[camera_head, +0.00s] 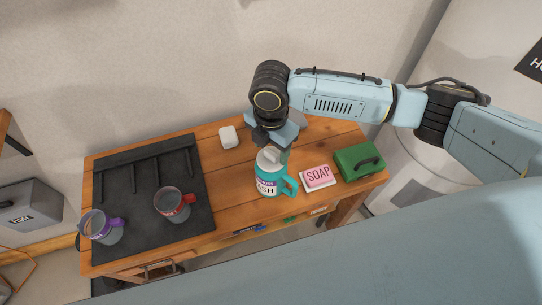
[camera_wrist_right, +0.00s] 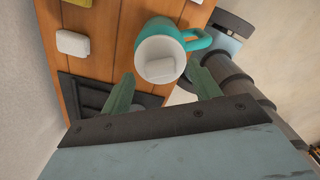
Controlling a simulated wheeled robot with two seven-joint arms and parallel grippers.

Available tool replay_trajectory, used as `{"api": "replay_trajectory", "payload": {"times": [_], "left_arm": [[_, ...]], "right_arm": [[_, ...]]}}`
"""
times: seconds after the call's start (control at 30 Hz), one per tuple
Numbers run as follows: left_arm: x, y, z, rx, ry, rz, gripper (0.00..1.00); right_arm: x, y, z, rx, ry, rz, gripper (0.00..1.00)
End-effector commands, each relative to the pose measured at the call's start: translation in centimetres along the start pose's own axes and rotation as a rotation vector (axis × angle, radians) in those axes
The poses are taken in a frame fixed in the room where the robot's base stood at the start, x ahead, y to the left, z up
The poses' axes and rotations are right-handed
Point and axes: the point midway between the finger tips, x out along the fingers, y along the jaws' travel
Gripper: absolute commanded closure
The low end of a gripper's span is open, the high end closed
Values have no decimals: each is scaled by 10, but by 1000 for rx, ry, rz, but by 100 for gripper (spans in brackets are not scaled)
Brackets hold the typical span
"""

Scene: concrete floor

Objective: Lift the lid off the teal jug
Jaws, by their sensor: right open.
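The teal jug (camera_head: 268,188) stands upright near the front edge of the wooden table, its handle to the right. Its pale lid (camera_head: 268,160) with a raised block-shaped knob is on top; the lid (camera_wrist_right: 153,48) and its knob (camera_wrist_right: 162,69) also show in the right wrist view, with the teal jug (camera_wrist_right: 158,23) around them. My right gripper (camera_head: 270,146) is just above the lid, pointing down. In the right wrist view its open fingers (camera_wrist_right: 161,72) appear on either side of the knob; I cannot tell whether they touch it. My left gripper is not in view.
A white block (camera_head: 229,137) lies behind.

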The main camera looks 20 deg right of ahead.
Motion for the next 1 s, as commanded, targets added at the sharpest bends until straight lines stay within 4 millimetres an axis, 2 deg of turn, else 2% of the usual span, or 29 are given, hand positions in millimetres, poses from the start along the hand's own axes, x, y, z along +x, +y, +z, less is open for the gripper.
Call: {"api": "replay_trajectory", "payload": {"times": [0.1, 0.33, 0.7, 1.0], "left_arm": [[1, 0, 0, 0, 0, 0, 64], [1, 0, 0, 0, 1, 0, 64], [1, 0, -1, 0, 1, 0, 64], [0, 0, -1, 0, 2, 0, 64]], "right_arm": [[10, -1, 0, 0, 0, -1, 38], [10, 0, 0, 0, 0, 0, 38], [10, 0, 0, 0, 0, 0, 86], [3, 0, 0, -1, 0, 2, 86]]}}
